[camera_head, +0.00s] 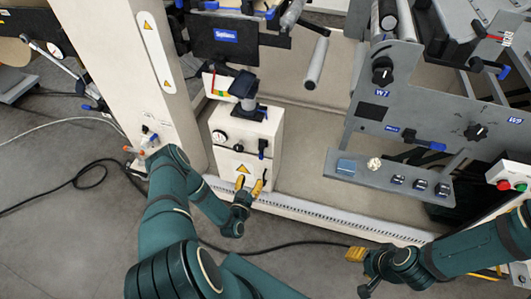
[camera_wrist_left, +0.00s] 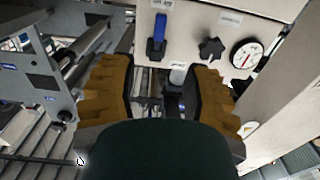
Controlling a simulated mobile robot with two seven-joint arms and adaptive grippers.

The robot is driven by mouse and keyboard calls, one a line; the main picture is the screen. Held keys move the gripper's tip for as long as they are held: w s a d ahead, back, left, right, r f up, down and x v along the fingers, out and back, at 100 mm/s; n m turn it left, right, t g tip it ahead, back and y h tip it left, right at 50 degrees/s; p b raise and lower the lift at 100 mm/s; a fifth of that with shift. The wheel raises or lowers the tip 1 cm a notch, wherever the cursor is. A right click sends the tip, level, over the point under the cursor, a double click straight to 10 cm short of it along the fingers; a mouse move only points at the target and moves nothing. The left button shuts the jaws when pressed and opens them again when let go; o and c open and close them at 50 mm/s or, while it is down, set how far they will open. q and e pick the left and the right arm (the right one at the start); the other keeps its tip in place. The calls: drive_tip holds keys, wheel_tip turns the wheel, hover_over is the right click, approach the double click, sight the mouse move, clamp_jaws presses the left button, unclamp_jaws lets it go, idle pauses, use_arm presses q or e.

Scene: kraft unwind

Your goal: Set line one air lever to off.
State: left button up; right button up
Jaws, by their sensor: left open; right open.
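A blue-handled lever (camera_head: 263,146) is on the upper right of a pale cabinet's front (camera_head: 222,159). In the left wrist view the blue lever (camera_wrist_left: 158,32) lies beyond the fingertips, next to a black star knob (camera_wrist_left: 211,48) and a round gauge (camera_wrist_left: 246,53). Its label is too small to read, so I cannot confirm it is the line one air lever. My left gripper (camera_head: 250,188) is open in front of the cabinet's lower part, below the lever and not touching it. My right gripper (camera_head: 361,270) is open, low and away from the cabinet, over the floor.
A monitor-like dark box (camera_head: 243,86) stands on top of the cabinet. A tall pale column (camera_head: 165,110) is to its left. A grey machine panel with knobs (camera_head: 430,130) is to the right. A low pale rail (camera_head: 310,215) runs along the front. Black cable (camera_head: 75,181) lies on the floor.

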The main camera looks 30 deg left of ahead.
sight(261, 156)
use_arm(q)
drive_tip(key=b+x, duration=0.2)
drive_tip(key=x, duration=1)
drive_tip(key=shift+w+b, duration=0.3)
drive_tip(key=shift+w, duration=0.1)
drive_tip(key=shift+r, duration=0.1)
drive_tip(key=shift+c, duration=0.4)
clamp_jaws()
